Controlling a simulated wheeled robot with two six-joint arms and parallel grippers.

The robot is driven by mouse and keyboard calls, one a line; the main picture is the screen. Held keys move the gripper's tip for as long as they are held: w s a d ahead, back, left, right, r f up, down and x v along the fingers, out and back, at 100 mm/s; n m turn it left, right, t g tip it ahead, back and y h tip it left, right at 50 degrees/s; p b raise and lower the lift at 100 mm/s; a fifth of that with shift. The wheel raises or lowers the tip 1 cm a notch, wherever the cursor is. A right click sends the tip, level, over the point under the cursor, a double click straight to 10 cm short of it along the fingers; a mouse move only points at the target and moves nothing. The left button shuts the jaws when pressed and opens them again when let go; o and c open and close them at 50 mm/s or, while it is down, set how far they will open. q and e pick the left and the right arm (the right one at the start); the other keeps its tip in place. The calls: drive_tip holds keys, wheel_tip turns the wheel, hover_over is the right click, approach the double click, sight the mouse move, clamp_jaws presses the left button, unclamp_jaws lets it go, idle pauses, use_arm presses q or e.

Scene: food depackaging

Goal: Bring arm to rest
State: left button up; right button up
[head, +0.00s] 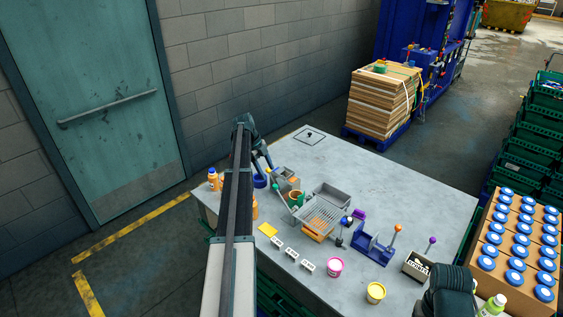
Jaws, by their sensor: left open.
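My left arm reaches up from the bottom of the head view over the left part of the grey table (375,185). Its gripper (267,163) is small and dark, above the table's far left part, and is open. I see nothing held in it. It appears just left of a grey box (286,174) and above a blue ring-shaped item (259,181); the height over them is hard to tell. A dark part of my right arm shows at the lower right corner; its gripper is out of the picture.
The table holds a grey tray (332,195), orange-and-grey rack (320,218), blue stand (373,248), pink tub (335,267) and yellow tub (376,292). Orange bottles stand beside my left arm. Boxes of blue-lidded jars (520,245) are at right. The table's far side is mostly clear.

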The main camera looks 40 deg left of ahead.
use_arm(q)
drive_tip(key=s+d+f+n+g+b, duration=0.1)
drive_tip(key=d+f+n+b, duration=0.2)
drive_tip(key=d, duration=0.9)
drive_tip(key=s+d+f+n+g+y+b, duration=0.15)
drive_tip(key=d+f+b, duration=0.25)
drive_tip(key=d, duration=0.8)
drive_tip(key=s+d+f+n+b, duration=0.1)
drive_tip(key=s+d+f+b, duration=0.2)
drive_tip(key=d, duration=0.9)
drive_tip(key=s+d+f+n+y+b, duration=0.1)
drive_tip(key=s+d+f+n+b, duration=0.3)
drive_tip(key=s+d, duration=0.6)
drive_tip(key=s+d+f+n+y+b, duration=0.1)
drive_tip(key=s+d+f+n+b, duration=0.2)
drive_tip(key=s+d+f+b, duration=0.3)
drive_tip(key=s+d+f, duration=0.1)
drive_tip(key=s+d, duration=0.3)
drive_tip(key=d, duration=0.2)
drive_tip(key=shift+s+d+n+y, duration=0.15)
drive_tip(key=shift+d+n+y, duration=0.2)
drive_tip(key=shift+d, duration=0.05)
